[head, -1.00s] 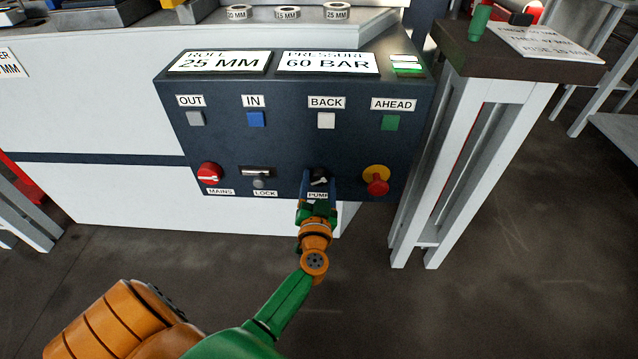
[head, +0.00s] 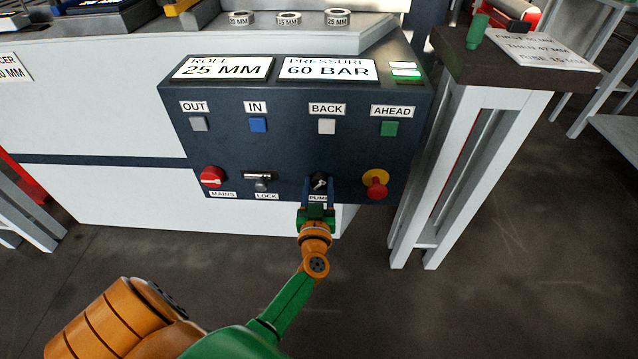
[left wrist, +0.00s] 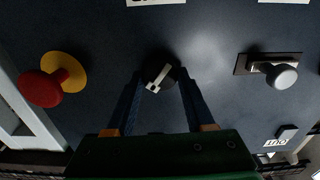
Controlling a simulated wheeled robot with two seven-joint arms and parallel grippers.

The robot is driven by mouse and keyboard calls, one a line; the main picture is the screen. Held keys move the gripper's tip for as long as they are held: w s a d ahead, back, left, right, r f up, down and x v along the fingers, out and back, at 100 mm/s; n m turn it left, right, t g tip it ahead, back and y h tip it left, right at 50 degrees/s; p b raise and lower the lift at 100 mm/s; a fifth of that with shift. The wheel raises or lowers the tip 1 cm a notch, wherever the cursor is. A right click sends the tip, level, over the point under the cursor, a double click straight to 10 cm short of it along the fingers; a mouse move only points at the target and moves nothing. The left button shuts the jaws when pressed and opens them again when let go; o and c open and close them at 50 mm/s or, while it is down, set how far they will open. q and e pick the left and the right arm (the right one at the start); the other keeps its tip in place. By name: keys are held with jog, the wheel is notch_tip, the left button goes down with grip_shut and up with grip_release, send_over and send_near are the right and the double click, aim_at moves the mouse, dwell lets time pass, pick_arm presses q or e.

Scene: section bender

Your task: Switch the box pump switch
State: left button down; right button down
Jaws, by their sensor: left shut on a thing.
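The pump switch (head: 319,181) is a black rotary knob with a white pointer, low on the dark control panel (head: 290,150), above its PUMP label (head: 318,198). In the left wrist view the knob (left wrist: 160,75) shows its white pointer lying diagonally. My left gripper (head: 318,189) reaches up from below, its blue fingers on either side of the knob. It is shut on the knob. In the left wrist view the fingertips (left wrist: 161,76) flank the knob. My right gripper is not in view.
The red MAINS switch (head: 212,177) and LOCK lever (head: 261,178) are left of the knob. A red mushroom button on yellow (head: 376,184) is close to its right. Several push buttons sit above. A grey-legged stand (head: 470,170) is right of the panel.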

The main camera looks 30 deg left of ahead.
pick_arm(q)
jog(key=n, duration=0.3)
jog(key=shift+n, duration=0.3)
jog(key=shift+s+a+f+n+p, duration=0.1)
jog(key=shift+n+p, duration=0.2)
jog(key=shift+n, duration=1.4)
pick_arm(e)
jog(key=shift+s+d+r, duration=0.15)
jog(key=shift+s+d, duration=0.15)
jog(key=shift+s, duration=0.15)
pick_arm(q)
jog(key=shift+c, duration=1.3)
grip_release()
jog(key=shift+s, duration=0.1)
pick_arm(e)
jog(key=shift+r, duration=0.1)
pick_arm(q)
jog(key=p+v, duration=0.1)
jog(key=v, duration=0.6)
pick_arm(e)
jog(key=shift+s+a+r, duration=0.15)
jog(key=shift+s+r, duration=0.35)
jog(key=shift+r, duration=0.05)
